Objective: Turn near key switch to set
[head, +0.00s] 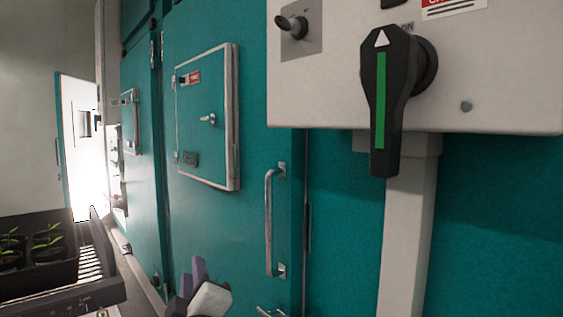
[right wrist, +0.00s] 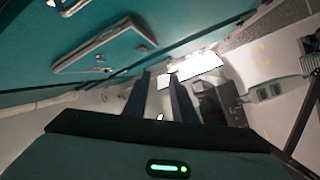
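The near key switch (head: 291,26) is a dark key-like knob on a grey plate, at the top left of the grey control box in the head view. My right gripper (head: 192,277) is low in the head view, in front of the teal doors, well below and left of the switch and apart from it. In the right wrist view its two dark fingers (right wrist: 160,92) stand apart with nothing between them. The key switch cannot be made out in the right wrist view. My left gripper is not in view.
A large black rotary handle (head: 390,100) with a green stripe sticks out from the control box (head: 500,95). A door handle (head: 270,222) and a small hatch (head: 207,145) are on the teal door. A black tray of seedlings (head: 40,272) stands at the lower left.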

